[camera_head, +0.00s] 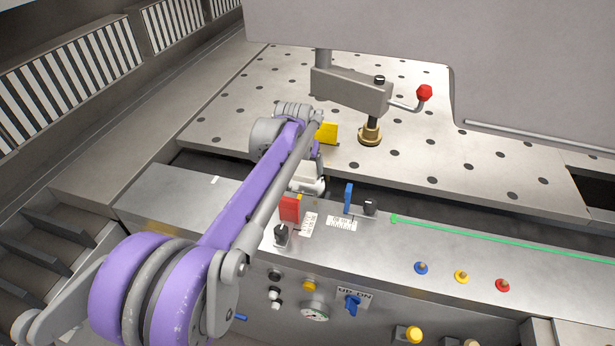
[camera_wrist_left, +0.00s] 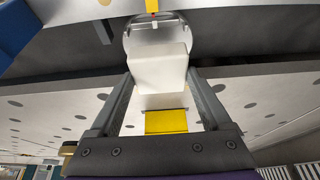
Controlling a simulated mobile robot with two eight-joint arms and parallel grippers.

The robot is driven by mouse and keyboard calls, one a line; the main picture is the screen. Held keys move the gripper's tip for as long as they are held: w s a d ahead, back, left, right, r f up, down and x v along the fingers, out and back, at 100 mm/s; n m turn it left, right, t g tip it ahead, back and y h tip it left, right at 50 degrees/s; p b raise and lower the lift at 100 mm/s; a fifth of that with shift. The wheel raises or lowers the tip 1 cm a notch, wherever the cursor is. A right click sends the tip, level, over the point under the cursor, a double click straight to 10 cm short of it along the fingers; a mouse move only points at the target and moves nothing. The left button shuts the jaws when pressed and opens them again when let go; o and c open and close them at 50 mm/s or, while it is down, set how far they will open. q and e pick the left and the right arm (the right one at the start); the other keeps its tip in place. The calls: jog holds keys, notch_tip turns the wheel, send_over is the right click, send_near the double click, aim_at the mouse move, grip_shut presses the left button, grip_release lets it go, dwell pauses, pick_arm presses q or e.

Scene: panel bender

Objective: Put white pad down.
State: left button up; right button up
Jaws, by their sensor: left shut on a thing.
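The white pad (camera_wrist_left: 160,68) is a pale block between the two fingers of my left gripper (camera_wrist_left: 160,76) in the wrist view. The gripper is shut on it. In the head view the white pad (camera_head: 309,178) shows just below my left gripper (camera_head: 313,164), over the dark gap between the perforated plate and the front control panel. A round grey-white part shows right behind the pad in the wrist view; I cannot tell whether they touch. My right gripper is not in view.
A yellow block (camera_head: 327,132) stands on the perforated plate (camera_head: 240,120) near the gripper. A red tab (camera_head: 290,208), a blue tab (camera_head: 348,197) and black knobs stand on the control panel (camera_head: 400,240). A clamp with a red-knobbed handle (camera_head: 424,93) is to the right.

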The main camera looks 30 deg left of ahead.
aim_at(305, 172)
pick_arm(q)
jog(key=shift+f, duration=1.8)
jog(key=shift+f, duration=0.2)
jog(key=o, duration=1.3)
jog(key=shift+r, duration=0.1)
jog(key=shift+r, duration=0.25)
jog(key=v, duration=1.1)
jog(key=shift+s+d+r, duration=0.1)
jog(key=shift+s+r, duration=0.2)
jog(key=shift+r, duration=0.05)
jog(key=shift+f, duration=0.1)
